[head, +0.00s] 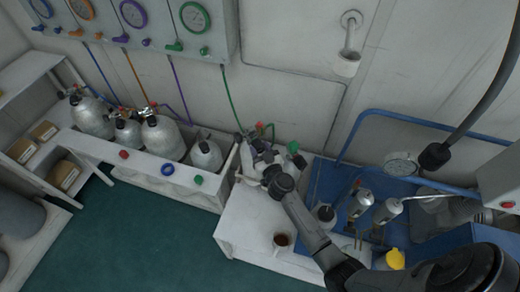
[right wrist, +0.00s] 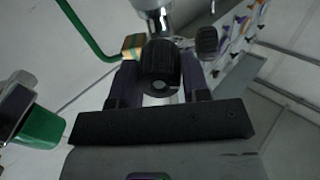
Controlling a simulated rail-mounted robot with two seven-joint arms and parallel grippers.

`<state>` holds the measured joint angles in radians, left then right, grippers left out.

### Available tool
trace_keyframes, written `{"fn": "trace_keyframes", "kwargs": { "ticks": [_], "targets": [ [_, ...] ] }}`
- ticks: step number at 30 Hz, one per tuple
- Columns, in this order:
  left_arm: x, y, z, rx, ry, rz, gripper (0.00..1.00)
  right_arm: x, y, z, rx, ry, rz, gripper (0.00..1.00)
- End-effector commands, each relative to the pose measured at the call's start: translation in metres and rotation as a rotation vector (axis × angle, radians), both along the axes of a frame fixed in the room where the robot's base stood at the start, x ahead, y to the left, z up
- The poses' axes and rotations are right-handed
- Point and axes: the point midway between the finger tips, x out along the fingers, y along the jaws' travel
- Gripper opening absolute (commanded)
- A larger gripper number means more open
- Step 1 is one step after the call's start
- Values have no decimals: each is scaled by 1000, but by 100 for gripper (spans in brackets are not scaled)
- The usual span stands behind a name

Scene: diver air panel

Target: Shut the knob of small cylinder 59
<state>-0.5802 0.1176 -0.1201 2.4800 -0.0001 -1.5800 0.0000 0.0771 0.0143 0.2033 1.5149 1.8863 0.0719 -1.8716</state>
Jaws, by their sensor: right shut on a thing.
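In the right wrist view a black ribbed knob (right wrist: 160,62) sits between the two fingers of my right gripper (right wrist: 160,82), which is shut on it. The knob is on a silver valve (right wrist: 152,5) above. In the head view my right gripper (head: 262,166) is at the small cylinders at the right end of the white rack, and hides much of them. I cannot read the number 59 on any cylinder. My left gripper is not in view.
A green knob (right wrist: 40,127) is close left of the gripper, and a green hose (right wrist: 85,30) runs near the held knob. A blue tray (head: 325,180) with small cylinders lies to the right.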

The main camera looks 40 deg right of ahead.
Motion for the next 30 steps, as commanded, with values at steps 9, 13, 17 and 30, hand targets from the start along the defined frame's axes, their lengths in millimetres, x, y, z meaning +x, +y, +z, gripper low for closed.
{"fn": "trace_keyframes", "kwargs": {
  "ticks": [9,13,17,30],
  "targets": [
    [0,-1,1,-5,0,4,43,0,0,0,22,-5,0,19],
    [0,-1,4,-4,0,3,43,0,0,1,75,-18,0,19],
    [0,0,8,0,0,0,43,0,0,2,162,-39,0,19],
    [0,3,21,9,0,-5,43,0,0,3,561,-134,0,19]
  ]
}}
